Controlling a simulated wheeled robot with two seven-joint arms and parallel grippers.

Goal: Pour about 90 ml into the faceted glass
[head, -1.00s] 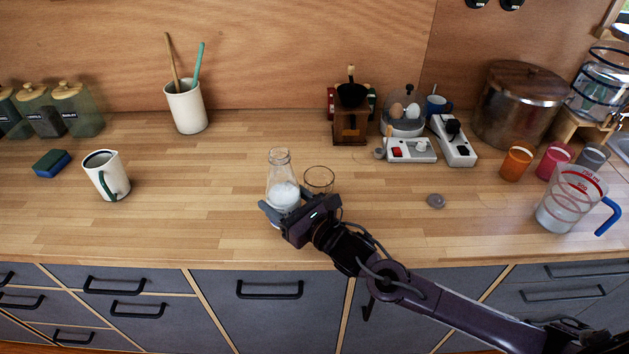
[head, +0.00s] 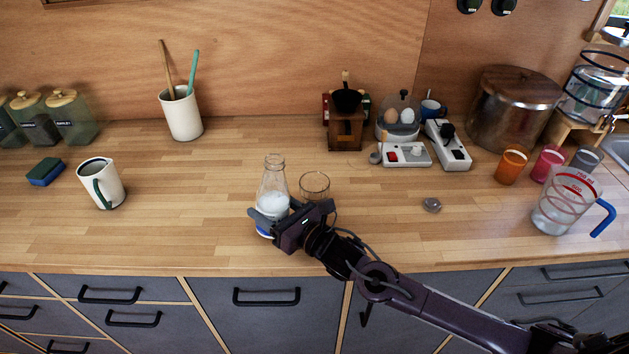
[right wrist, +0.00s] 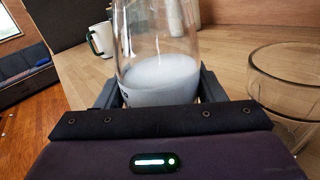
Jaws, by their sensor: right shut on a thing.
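A clear glass bottle (head: 272,180) with white liquid in its lower part stands upright, or nearly so, near the front of the wooden counter. My right gripper (head: 269,215) is shut around its lower body. In the right wrist view the bottle (right wrist: 157,60) sits between the two fingers, and the liquid surface looks slightly slanted. The faceted glass (head: 315,186) stands just right of the bottle, partly hidden by my gripper. It also shows at the right of the right wrist view (right wrist: 285,85) and looks empty. I cannot tell whether the bottle touches the counter. My left gripper is not in view.
A white mug (head: 102,184) stands at left, near a sponge (head: 45,172). A grey lid (head: 432,205) lies right of the glass. A measuring jug (head: 566,205) and coloured tumblers (head: 511,167) stand at right. A grinder (head: 345,125) and power strips (head: 405,155) are behind.

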